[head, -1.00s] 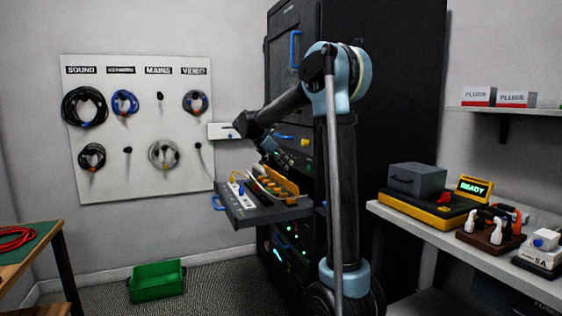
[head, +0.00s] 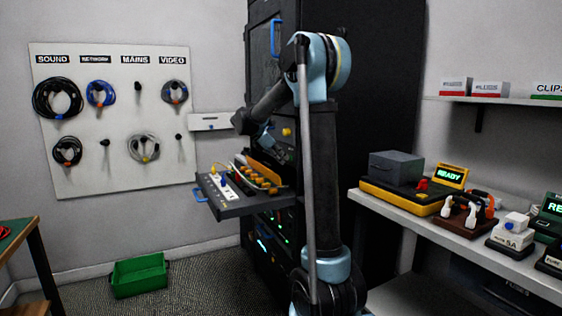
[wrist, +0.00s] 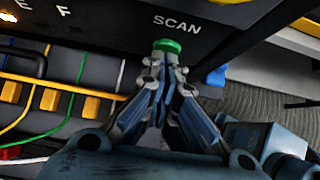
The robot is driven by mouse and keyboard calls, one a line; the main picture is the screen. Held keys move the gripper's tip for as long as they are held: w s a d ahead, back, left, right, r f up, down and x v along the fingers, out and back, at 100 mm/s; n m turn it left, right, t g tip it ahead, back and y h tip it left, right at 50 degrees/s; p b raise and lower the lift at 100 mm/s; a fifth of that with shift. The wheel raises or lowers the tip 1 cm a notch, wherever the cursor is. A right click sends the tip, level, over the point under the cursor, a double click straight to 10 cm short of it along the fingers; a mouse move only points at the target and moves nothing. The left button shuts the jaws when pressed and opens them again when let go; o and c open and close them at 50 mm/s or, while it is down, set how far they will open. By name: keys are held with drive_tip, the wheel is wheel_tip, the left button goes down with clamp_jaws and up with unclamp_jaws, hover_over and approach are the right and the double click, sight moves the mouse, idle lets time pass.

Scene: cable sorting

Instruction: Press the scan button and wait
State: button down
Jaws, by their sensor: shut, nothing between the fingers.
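The scan button (wrist: 167,46) is a green round button under the white word SCAN on a dark panel in the wrist view. My gripper (wrist: 165,62) is shut and empty, its fingertips right at the button's near edge. I cannot tell whether they touch it or press it.
An open drawer (head: 245,207) with a white socket strip and yellow plugs juts from the rack below my arm. A bench (head: 500,262) on the right holds several devices, one reading READY. A green crate (head: 140,275) stands on the floor.

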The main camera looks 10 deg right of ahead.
drive_tip(key=shift+w+d, duration=0.25)
drive_tip(key=shift+d, duration=0.55)
drive_tip(key=a+f+v, duration=0.2)
drive_tip(key=v, duration=1.1)
drive_tip(key=shift+s+a, duration=0.2)
drive_tip(key=shift+s, duration=0.1)
drive_tip(key=shift+f, duration=0.15)
